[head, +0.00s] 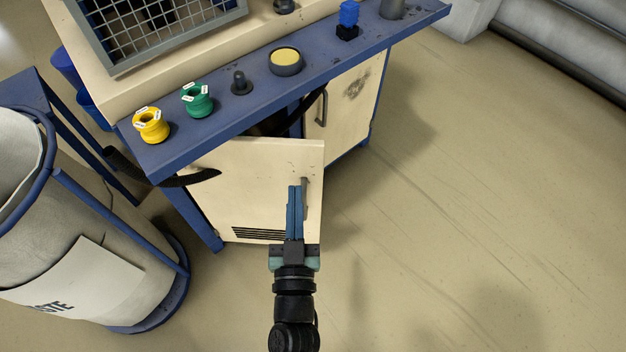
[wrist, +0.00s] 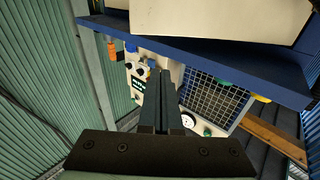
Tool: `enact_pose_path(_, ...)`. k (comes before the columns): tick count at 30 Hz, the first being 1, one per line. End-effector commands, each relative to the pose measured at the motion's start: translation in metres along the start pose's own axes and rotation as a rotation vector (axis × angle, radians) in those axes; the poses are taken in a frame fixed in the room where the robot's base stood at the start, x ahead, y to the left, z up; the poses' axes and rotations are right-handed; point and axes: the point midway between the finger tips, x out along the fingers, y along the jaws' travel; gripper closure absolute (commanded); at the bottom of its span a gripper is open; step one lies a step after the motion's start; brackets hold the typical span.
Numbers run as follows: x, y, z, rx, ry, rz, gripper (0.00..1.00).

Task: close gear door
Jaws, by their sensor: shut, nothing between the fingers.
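The cream gear door (head: 260,170) hangs ajar on the left side of the blue-framed cabinet in the head view, with a dark gap behind its top edge. It has a grey upright handle (head: 305,198) near its right edge and a slotted vent at the bottom. My gripper (head: 295,188) is shut and empty, its blue fingers overlapping the door just left of the handle. I cannot tell whether they touch. In the wrist view, my shut fingers (wrist: 162,75) point towards a control panel (wrist: 145,80) and mesh screen (wrist: 215,100).
A second cream door (head: 345,105) with its own handle sits to the right. A yellow spool (head: 151,125) and green spool (head: 197,99) stand on the blue ledge. A dark hose (head: 165,178) sticks out at left, near a large white bin (head: 85,225). Floor at right is clear.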

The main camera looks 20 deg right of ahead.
Motion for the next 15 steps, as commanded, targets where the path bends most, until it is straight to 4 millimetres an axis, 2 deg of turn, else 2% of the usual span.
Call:
enact_pose_path(1,-0.016,0.011,0.032,-0.012,-0.034,0.031,1.00)
enact_pose_path(4,-0.034,0.023,0.058,-0.028,-0.073,0.071,1.00)
enact_pose_path(8,-0.037,0.028,0.068,-0.036,-0.087,0.090,1.00)
enact_pose_path(11,-0.025,0.029,0.068,-0.035,-0.086,0.091,1.00)
enact_pose_path(15,0.002,0.031,0.070,-0.034,-0.084,0.089,1.00)
